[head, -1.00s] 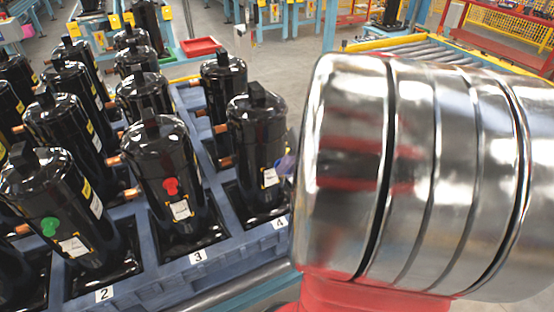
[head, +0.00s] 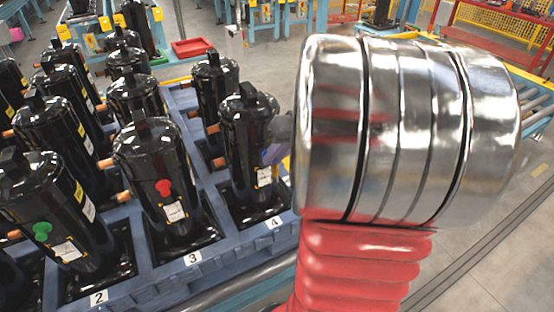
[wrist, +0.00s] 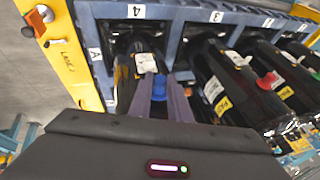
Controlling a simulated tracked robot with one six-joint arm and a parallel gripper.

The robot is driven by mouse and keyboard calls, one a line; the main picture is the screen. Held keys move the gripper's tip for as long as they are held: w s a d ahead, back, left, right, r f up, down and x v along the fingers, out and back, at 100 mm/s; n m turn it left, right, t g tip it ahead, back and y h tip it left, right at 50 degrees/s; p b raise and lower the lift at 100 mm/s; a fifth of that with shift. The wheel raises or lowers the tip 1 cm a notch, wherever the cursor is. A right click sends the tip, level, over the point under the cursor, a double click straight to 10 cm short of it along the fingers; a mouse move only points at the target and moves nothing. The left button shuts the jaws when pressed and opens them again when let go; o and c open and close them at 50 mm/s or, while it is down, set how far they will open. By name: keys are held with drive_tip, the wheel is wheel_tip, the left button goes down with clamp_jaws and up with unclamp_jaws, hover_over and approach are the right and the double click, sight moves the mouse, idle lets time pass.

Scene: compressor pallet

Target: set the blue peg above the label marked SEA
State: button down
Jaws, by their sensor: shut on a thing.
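The blue peg (wrist: 159,91) is held between the purple fingers of my gripper (wrist: 161,80) in the wrist view. It is right by the white label (wrist: 146,62) on the black compressor (head: 247,142) in the slot numbered 4. Whether the peg touches the compressor I cannot tell. In the head view my gripper is mostly hidden behind my own arm; a bit of purple (head: 275,152) shows right of the compressor.
A red peg (head: 163,188) sits above the label of the compressor in slot 3, a green peg (head: 42,231) above that in slot 2. Several black compressors stand close together in the blue pallet (head: 215,262). A yellow post (wrist: 62,45) stands beside the pallet in the wrist view.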

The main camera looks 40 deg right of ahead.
drive_tip(key=shift+w+d, duration=0.15)
drive_tip(key=shift+w, duration=0.3)
drive_tip(key=shift+w+d, duration=0.2)
drive_tip(key=shift+w, duration=0.45)
idle(2.4)
drive_tip(key=c, duration=1.6)
unclamp_jaws()
drive_tip(key=shift+o, duration=0.2)
drive_tip(key=shift+r, duration=0.15)
drive_tip(key=v, duration=1.3)
drive_tip(key=shift+s+r, duration=0.2)
